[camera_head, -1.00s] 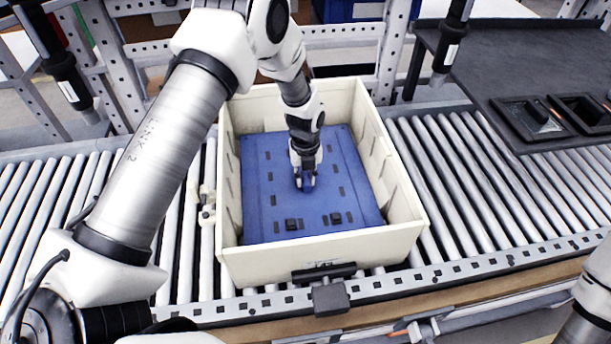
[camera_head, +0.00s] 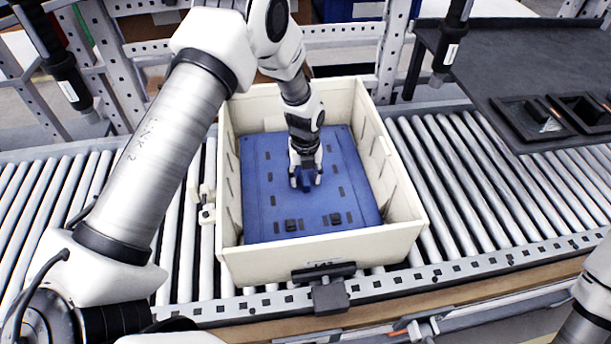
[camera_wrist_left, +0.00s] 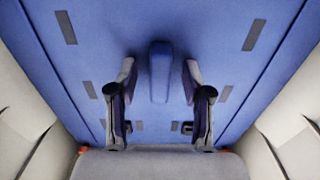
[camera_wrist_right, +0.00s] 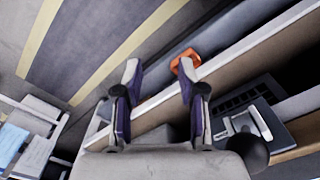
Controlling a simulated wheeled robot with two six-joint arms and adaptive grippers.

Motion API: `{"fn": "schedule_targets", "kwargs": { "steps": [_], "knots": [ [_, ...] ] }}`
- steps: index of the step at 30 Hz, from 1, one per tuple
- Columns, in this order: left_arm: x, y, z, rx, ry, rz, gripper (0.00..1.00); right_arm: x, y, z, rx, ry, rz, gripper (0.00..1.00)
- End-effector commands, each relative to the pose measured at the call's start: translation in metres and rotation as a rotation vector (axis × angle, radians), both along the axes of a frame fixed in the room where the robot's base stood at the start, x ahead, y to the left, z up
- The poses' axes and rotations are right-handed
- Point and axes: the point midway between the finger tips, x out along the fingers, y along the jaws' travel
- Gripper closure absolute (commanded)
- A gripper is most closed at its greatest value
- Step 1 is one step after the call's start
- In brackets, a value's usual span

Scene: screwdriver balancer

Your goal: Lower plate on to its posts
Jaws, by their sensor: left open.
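The blue plate (camera_head: 265,200) lies inside the cream crate (camera_head: 240,262), with dark slots and two small black blocks near its front edge. A raised blue handle (camera_wrist_left: 160,72) stands at its middle. My left gripper (camera_head: 305,184) is over the plate's middle, pointing down. In the left wrist view its open fingers (camera_wrist_left: 160,88) stand on both sides of the handle with gaps. The posts are hidden under the plate, and I cannot tell whether it rests on them. My right gripper (camera_wrist_right: 158,78) is open and empty in its wrist view, away from the crate.
The crate stands on a roller conveyor (camera_head: 465,190) with free rollers on both sides. A dark table (camera_head: 540,70) with black trays (camera_head: 535,118) is at the right. Black hanging tools (camera_head: 68,75) are at the upper left. The crate's walls surround my left gripper.

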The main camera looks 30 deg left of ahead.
Motion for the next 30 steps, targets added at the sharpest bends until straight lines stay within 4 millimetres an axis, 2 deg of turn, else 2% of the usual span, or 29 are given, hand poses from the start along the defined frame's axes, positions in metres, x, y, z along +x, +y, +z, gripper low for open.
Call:
{"fn": "schedule_targets", "kwargs": {
  "steps": [4, 12, 15, 19, 26, 30],
  "knots": [
    [0.001, 0.000, 0.023, 0.000, -0.005, 0.000, 0.50, 0.000, 0.000, 0.000, 0.000, 0.000, 0.000, 0.60],
    [0.001, 0.000, 0.092, 0.000, -0.006, 0.001, 0.50, 0.000, 0.000, 0.000, 0.000, 0.000, 0.000, 0.60],
    [0.001, 0.000, 0.109, 0.000, -0.005, 0.000, 0.50, 0.000, 0.000, 0.000, 0.000, 0.000, 0.000, 0.60],
    [0.000, 0.000, 0.118, 0.000, -0.004, 0.000, 0.50, 0.000, 0.000, 0.000, 0.000, 0.000, 0.000, 0.60],
    [0.000, 0.000, 0.119, 0.000, -0.004, 0.000, 0.50, 0.000, 0.000, 0.000, 0.000, 0.000, 0.000, 0.60],
    [0.000, 0.000, 0.129, 0.000, -0.004, 0.000, 0.50, 0.000, 0.000, 0.010, 0.000, 0.000, 0.000, 0.60]
  ]
}}
